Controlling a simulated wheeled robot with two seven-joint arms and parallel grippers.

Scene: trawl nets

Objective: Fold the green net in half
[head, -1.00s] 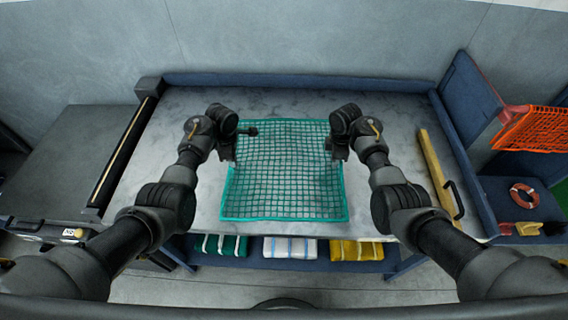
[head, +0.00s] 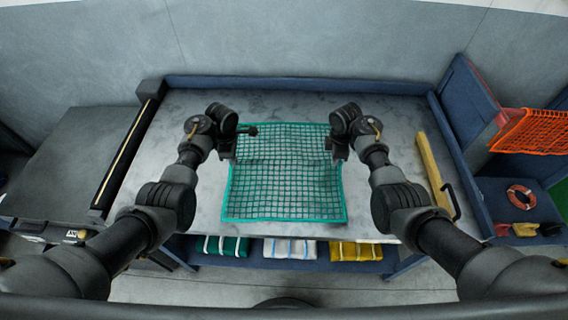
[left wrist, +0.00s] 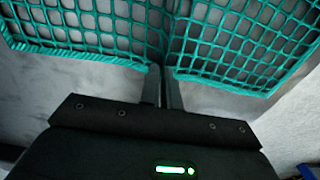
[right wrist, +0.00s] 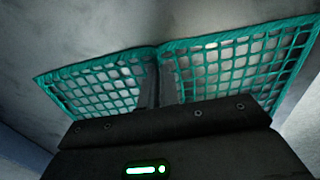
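The green net (head: 285,190) lies spread on the grey table, its near edge close to the table's front edge. A faint crease crosses it between my grippers. My left gripper (head: 232,156) is at its left side edge, and my right gripper (head: 333,153) is at its right side edge. In the left wrist view the fingers (left wrist: 163,88) are shut with the net (left wrist: 95,30) pinched between them. In the right wrist view the fingers (right wrist: 156,88) are also shut on the net (right wrist: 215,65), which peaks at the fingertips. The pinched parts are hidden by the fingers.
A yellow bar (head: 435,172) lies on the table's right side. A dark rail (head: 125,150) runs along the left. Folded cloths, one green, one white (head: 290,248) and one yellow, lie on a shelf below. An orange net (head: 530,132) hangs at right. The table behind the net is clear.

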